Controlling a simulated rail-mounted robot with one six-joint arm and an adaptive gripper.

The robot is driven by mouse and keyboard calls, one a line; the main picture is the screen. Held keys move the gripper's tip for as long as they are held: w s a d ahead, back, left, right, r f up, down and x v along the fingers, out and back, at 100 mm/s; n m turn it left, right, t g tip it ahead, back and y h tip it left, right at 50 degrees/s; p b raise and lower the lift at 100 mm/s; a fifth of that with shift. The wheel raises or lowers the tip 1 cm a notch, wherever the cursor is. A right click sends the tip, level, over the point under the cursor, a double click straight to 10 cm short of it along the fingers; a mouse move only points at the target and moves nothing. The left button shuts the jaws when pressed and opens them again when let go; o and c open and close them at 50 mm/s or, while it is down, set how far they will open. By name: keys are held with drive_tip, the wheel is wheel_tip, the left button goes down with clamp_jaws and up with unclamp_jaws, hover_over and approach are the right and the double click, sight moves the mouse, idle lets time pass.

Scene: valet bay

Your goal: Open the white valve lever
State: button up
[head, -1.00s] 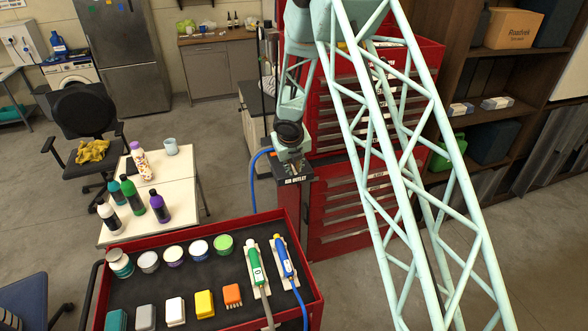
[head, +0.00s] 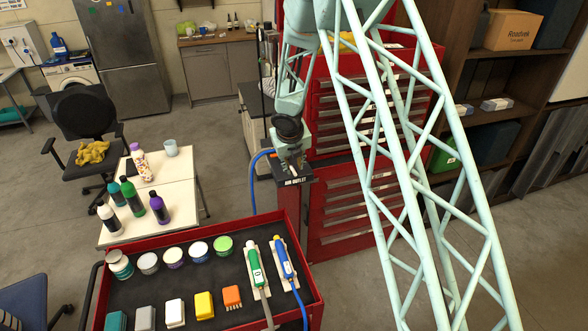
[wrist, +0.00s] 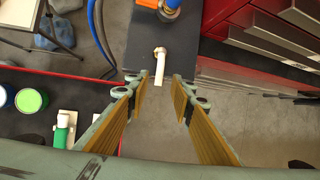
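The white valve lever (wrist: 160,64) shows in the wrist view as a short white bar. It sits on the dark top of the air outlet box (wrist: 137,36), pointing toward my gripper. My gripper (wrist: 162,84) is open, with one finger on each side of the lever's near end in the picture. I see no finger touching the lever, and the height gap is hard to judge. In the head view, my gripper (head: 292,158) is over the box marked "AIR OUTLET" (head: 293,180), and the lever is hidden or too small to make out.
A blue hose (wrist: 99,32) and an orange-and-blue fitting (wrist: 170,8) are close to the lever. The red drawer cabinet (head: 340,205) stands to the right. A red-rimmed cart (head: 311,262) with pots, blocks and tools is at the front left.

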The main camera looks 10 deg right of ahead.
drive_tip(key=v, duration=0.8)
drive_tip(key=shift+r, duration=0.3)
drive_tip(key=shift+s+a, duration=0.1)
drive_tip(key=shift+s, duration=0.05)
drive_tip(key=s+d+r+m+b, duration=0.3)
drive_tip(key=s+r+m, duration=0.35)
drive_tip(key=s, duration=0.25)
drive_tip(key=s+d+r+m+h+b, duration=0.1)
drive_tip(key=s+d+r+m+b, duration=0.3)
drive_tip(key=s+m, duration=0.4)
drive_tip(key=s+d+r+m+b, duration=0.25)
drive_tip(key=s+r+m, duration=0.25)
drive_tip(key=s+r, duration=0.3)
drive_tip(key=s+a+f+m+b, duration=0.1)
drive_tip(key=s+m+b, duration=0.2)
drive_tip(key=s, duration=0.9)
drive_tip(key=s+a+f+m+y+b, duration=0.1)
drive_tip(key=s+f+m+b, duration=0.1)
drive_tip(key=s+m, duration=0.7)
drive_tip(key=s+a+f+m+y+b, duration=0.1)
drive_tip(key=s+m+b, duration=0.4)
drive_tip(key=s, duration=0.9)
drive_tip(key=shift+s+a+f+m+g, duration=0.4)
drive_tip(key=shift+f+m, duration=0.3)
drive_tip(key=shift+m, duration=0.15)
